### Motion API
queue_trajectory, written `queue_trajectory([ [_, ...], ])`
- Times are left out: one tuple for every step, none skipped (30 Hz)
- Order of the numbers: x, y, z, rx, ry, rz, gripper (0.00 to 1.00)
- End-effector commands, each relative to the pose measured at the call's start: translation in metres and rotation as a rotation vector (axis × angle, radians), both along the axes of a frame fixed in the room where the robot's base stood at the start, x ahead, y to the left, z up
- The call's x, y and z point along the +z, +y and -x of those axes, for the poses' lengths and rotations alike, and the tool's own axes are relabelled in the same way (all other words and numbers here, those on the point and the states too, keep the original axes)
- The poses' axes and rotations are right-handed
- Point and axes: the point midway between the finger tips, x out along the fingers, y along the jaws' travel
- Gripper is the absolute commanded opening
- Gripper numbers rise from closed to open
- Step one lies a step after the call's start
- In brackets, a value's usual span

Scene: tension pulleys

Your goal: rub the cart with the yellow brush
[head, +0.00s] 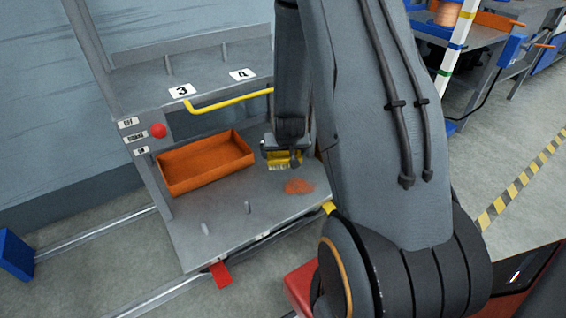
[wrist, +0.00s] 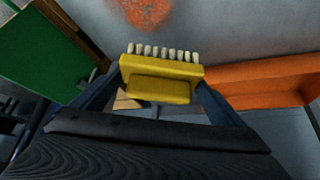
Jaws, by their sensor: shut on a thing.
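The cart (head: 215,238) is a grey metal station on floor rails, with a flat deck and an upper shelf. A rusty orange patch (head: 299,186) marks its deck; the patch also shows at the top of the wrist view (wrist: 146,10). My gripper (head: 286,150) is shut on the yellow brush (wrist: 160,78), with pale bristles pointing away from the gripper. In the head view the brush (head: 284,160) is above the deck, just behind and left of the patch. I cannot tell whether the bristles touch the deck. My arm hides the cart's right side.
An orange tray (head: 207,163) sits on the deck, left of the brush. Two small pegs stand near the front edge. A yellow bar (head: 230,101) runs below the shelf numbers. A red button (head: 158,131) is on the left post. A red pedal (head: 220,274) sticks out in front.

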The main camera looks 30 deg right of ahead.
Motion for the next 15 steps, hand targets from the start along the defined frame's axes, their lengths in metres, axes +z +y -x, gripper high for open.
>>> queue_trajectory([
  [-0.007,-0.005,-0.005,-0.010,-0.004,-0.001,0.64],
  [-0.008,-0.006,-0.006,-0.014,-0.004,-0.002,0.64],
  [-0.009,-0.008,-0.008,-0.018,-0.005,-0.003,0.64],
  [-0.010,-0.010,-0.008,-0.021,-0.005,-0.004,0.64],
  [-0.010,-0.010,-0.009,-0.023,-0.005,-0.005,0.64],
  [-0.011,-0.011,-0.009,-0.025,-0.004,-0.006,0.64],
  [-0.011,-0.012,-0.010,-0.026,-0.004,-0.006,0.64],
  [-0.012,-0.012,-0.010,-0.027,-0.004,-0.007,0.64],
  [-0.012,-0.013,-0.010,-0.028,-0.004,-0.006,0.64],
  [-0.012,-0.013,-0.010,-0.028,-0.003,-0.007,0.64],
  [-0.013,-0.013,-0.010,-0.028,-0.003,-0.007,0.64],
  [-0.014,-0.013,-0.010,-0.028,-0.003,-0.007,0.64],
  [-0.015,-0.013,-0.010,-0.028,-0.003,-0.007,0.64],
  [-0.017,-0.013,-0.010,-0.028,-0.003,-0.007,0.64],
  [-0.019,-0.013,-0.010,-0.028,-0.003,-0.007,0.64],
])
